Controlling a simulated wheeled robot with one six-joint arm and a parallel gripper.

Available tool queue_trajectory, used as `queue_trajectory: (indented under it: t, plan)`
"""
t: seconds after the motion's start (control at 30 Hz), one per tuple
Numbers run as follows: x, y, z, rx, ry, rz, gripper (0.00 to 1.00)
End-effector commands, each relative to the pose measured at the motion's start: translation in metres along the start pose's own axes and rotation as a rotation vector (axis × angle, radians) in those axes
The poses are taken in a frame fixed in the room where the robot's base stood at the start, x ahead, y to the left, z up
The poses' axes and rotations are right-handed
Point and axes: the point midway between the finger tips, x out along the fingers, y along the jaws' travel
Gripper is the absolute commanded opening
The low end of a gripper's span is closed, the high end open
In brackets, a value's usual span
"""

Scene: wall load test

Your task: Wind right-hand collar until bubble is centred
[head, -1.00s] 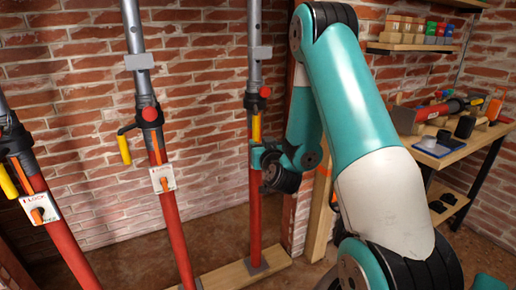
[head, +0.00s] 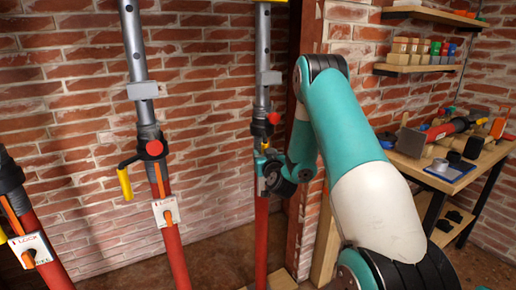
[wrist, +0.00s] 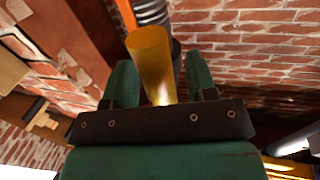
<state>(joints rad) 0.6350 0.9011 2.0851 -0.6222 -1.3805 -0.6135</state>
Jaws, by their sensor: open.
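The right-hand prop is a grey tube over a red tube (head: 262,230), with a dark collar and red knob (head: 273,118) where they meet. A short yellow handle (head: 264,144) hangs from that collar, partly hidden by my gripper (head: 264,162). In the wrist view my gripper (wrist: 160,83) is open, with the yellow handle (wrist: 150,60) between its two green fingers. Whether either finger touches it, I cannot tell. A small grey box (head: 270,78) is clamped on the tube above the collar. No bubble can be made out.
Two similar props stand left: the middle one has a yellow handle (head: 125,184) and a lock plate (head: 165,211); another lock plate (head: 30,250) is at far left. A brick wall is behind. A workbench (head: 450,178) with tools stands right, below shelves (head: 420,68).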

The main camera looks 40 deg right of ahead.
Motion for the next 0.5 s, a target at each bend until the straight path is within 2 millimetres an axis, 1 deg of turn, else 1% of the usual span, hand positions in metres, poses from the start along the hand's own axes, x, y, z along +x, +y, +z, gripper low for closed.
queue_trajectory:
  t: [0.17,0.43,0.47,0.5]
  plan:
    - [0.0064,0.0036,-0.0003,-0.001,-0.001,0.000,0.52]
    - [0.0070,0.0021,0.0005,0.000,0.000,-0.002,0.52]
    - [0.0070,0.0020,0.0005,0.000,0.000,-0.002,0.47]
    - [0.0070,0.0019,0.0004,0.000,0.000,-0.002,0.38]
